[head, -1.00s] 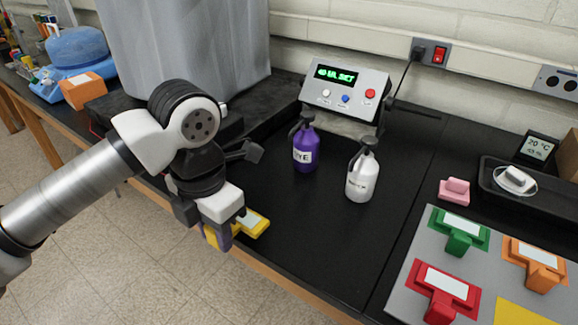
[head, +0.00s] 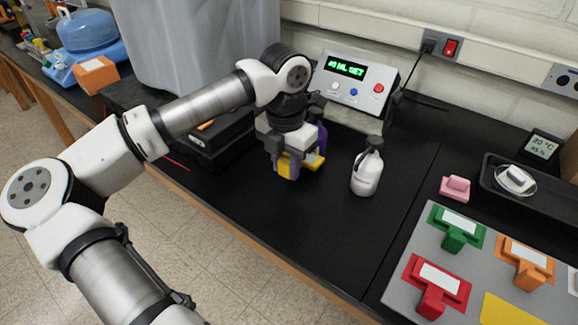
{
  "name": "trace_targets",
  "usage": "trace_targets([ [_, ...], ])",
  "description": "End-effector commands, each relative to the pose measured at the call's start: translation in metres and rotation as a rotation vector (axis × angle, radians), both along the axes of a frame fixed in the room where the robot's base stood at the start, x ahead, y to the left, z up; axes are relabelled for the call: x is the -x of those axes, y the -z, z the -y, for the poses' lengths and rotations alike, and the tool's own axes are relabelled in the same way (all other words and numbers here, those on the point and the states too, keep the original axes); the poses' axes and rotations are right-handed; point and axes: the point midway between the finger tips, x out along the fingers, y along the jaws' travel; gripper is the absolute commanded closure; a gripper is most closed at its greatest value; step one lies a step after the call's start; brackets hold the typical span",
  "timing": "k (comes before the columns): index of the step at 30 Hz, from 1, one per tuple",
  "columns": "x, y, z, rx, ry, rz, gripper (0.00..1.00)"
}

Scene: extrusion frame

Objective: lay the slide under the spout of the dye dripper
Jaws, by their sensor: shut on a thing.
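My gripper (head: 291,163), with purple fingers, is shut on the yellow slide (head: 314,160), a yellow holder with a pale top. It holds the slide low over the black bench, in front of the purple dye dripper. The dye dripper (head: 322,136) is mostly hidden behind my gripper, and its spout cannot be made out. I cannot tell whether the slide touches the bench or lies under the spout.
A white bottle (head: 367,172) stands right of my gripper. A control box (head: 355,80) with a green display stands behind. A grey board (head: 401,290) at the right holds green (head: 456,226), orange (head: 525,262) and red (head: 437,284) holders.

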Motion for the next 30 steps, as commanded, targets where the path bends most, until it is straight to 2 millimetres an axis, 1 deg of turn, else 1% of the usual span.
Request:
trace_targets([
  [3,-0.009,-0.002,0.008,0.0,0.001,-0.001,0.94],
  [6,-0.007,0.016,0.006,0.0,0.001,-0.005,0.94],
  [9,-0.007,0.029,0.006,0.001,0.0,-0.003,0.94],
  [11,-0.008,0.033,0.006,0.0,0.0,-0.001,0.94],
  [24,-0.008,0.041,0.006,-0.001,0.0,0.0,0.94],
  [25,-0.008,0.039,0.006,-0.001,0.0,0.0,0.68],
  [29,-0.007,0.039,0.006,-0.001,0.0,0.0,0.51],
  [30,-0.007,0.039,0.006,-0.001,0.0,0.0,0.5],
])
